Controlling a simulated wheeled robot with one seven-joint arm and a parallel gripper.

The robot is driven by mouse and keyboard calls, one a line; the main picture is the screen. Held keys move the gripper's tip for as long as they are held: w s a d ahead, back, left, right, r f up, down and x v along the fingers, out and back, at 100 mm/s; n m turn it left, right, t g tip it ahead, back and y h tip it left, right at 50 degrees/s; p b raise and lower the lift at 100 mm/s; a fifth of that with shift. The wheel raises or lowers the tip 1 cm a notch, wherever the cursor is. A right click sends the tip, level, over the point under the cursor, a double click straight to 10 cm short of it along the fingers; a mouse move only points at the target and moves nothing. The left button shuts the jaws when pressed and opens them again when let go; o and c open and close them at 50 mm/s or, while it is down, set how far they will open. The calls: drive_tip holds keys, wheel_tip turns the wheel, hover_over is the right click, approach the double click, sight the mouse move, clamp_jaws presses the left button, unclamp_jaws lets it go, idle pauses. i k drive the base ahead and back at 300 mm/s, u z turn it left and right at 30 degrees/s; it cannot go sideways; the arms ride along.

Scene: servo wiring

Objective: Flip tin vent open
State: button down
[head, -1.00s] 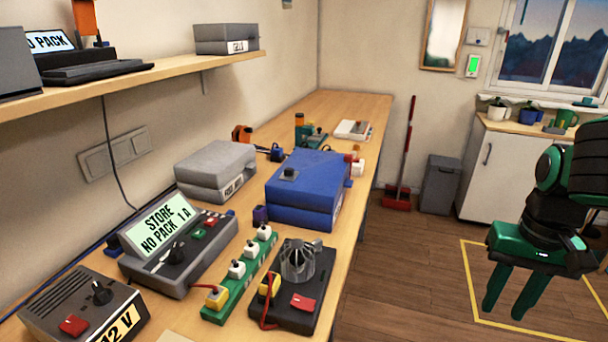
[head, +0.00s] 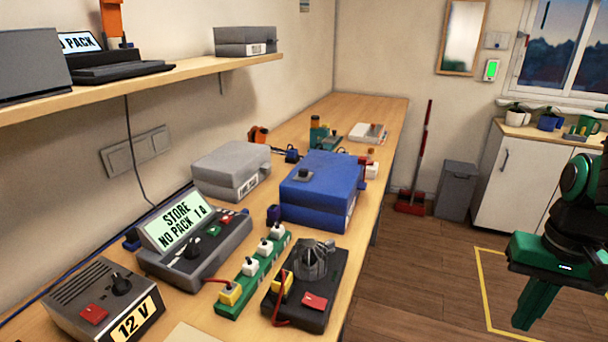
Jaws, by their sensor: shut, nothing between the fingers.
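A blue tin (head: 335,178) with a lid stands on the workbench, its front label turned partly away. My gripper (head: 535,310) is at the far right, over the floor beyond the bench edge. Its green fingers are together and hold nothing. It is well apart from the tin.
A grey tin (head: 232,167) stands left of the blue one. In front are a charger reading NO PACK (head: 190,245), a green power strip (head: 252,275), a black device with a dial (head: 305,290) and a 12 V box (head: 108,300). A shelf (head: 170,75) overhangs the left.

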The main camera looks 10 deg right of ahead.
sight(303, 175)
drive_tip(key=k, duration=0.95)
drive_tip(key=z, duration=0.8)
drive_tip(key=i, duration=1.5)
drive_tip(key=u, duration=1.7)
